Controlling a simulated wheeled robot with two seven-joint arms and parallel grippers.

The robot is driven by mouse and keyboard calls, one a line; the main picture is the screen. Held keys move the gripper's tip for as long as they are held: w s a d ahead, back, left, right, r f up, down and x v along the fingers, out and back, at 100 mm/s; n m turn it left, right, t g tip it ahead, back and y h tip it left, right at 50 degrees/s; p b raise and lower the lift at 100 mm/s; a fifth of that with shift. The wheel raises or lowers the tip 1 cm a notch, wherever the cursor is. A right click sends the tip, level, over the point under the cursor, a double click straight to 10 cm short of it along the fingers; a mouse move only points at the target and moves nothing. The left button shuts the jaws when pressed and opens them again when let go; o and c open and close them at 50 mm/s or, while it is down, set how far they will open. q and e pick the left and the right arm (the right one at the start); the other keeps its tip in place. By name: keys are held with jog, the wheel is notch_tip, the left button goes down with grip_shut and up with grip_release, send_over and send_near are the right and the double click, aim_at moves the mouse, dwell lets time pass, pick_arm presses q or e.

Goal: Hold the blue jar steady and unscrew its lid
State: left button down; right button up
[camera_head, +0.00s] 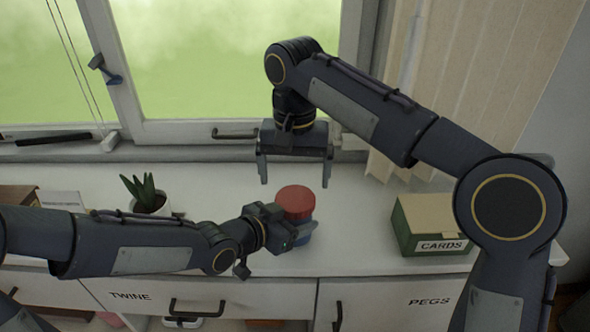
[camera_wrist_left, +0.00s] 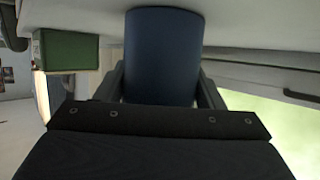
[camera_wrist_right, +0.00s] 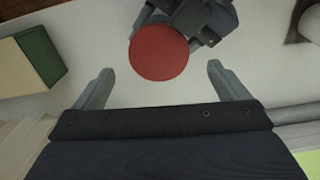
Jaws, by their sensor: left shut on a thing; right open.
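The blue jar (camera_head: 303,238) stands on the white counter with its red lid (camera_head: 296,199) on top. My left gripper (camera_head: 294,236) is shut on the jar's body from the left side. In the left wrist view the blue jar (camera_wrist_left: 163,55) sits between the two fingers. My right gripper (camera_head: 297,172) is open and empty, pointing down above and slightly behind the lid. In the right wrist view the round red lid (camera_wrist_right: 158,53) shows ahead of the spread fingers, apart from them. Most of the jar's body is hidden by my left gripper in the head view.
A green and cream box marked CARDS (camera_head: 430,224) stands right of the jar. A potted plant (camera_head: 147,197) stands behind my left arm. A window (camera_head: 235,65) and a curtain (camera_head: 480,70) lie behind the counter. Drawers marked TWINE and PEGS are below its front edge.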

aim_at(297, 198)
notch_tip(297, 198, up, 2)
jog(key=m, duration=0.6)
jog(key=shift+r+m, duration=0.15)
jog(key=shift+m, duration=0.15)
jog(key=shift+d+r+m, duration=0.1)
jog(key=shift+m, duration=0.6)
notch_tip(297, 198, down, 8)
jog(key=shift+r, duration=0.1)
jog(key=c, duration=1)
jog(key=n, duration=0.5)
jog(key=shift+n, duration=0.3)
jog(key=shift+c, duration=0.2)
jog(key=n, duration=0.4)
jog(key=shift+d+n, duration=0.1)
jog(key=shift+n, duration=0.2)
